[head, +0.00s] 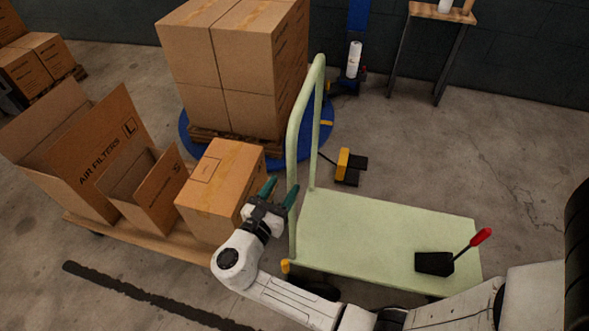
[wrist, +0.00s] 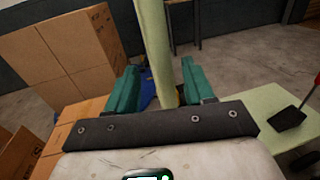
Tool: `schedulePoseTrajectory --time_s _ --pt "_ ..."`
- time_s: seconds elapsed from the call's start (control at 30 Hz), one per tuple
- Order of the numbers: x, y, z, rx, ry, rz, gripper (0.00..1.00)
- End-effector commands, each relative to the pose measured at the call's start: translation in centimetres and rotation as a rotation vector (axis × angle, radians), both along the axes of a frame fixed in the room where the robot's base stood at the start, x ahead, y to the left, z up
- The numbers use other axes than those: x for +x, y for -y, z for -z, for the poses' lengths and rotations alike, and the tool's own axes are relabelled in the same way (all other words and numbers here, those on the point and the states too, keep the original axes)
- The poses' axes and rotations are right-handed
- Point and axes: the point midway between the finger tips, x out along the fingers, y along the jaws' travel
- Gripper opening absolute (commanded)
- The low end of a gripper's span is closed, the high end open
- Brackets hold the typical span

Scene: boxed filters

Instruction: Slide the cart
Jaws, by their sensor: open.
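The pale green cart (head: 385,238) stands at the centre right, with a flat deck and an upright tubular handle (head: 293,150) at its left end. My gripper (head: 281,192) is open beside the handle's near post. In the wrist view, the green fingers (wrist: 159,85) stand on either side of the handle post (wrist: 156,45), which shows between them. I cannot tell whether either finger touches it.
A wooden dolly (head: 155,238) at left carries open cartons and a closed box (head: 218,188). Stacked boxes (head: 232,60) stand on a pallet over a blue turntable (head: 185,128). A yellow and black pedal (head: 347,167) lies behind the cart.

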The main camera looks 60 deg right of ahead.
Motion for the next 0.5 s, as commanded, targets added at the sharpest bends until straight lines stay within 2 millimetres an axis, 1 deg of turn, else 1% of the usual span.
schedulePoseTrajectory --time_s 0.03,0.1,0.23,0.4,0.5 --pt "0.1 1.1 0.0 0.001 0.000 0.005 0.53" --pt "0.2 2.4 0.0 0.001 0.001 0.005 0.53" --pt "0.6 4.5 0.0 0.001 0.001 0.004 0.53" --pt "0.9 6.4 0.1 0.002 0.001 0.003 0.53" --pt "1.0 6.9 0.0 0.002 0.001 0.003 0.53"
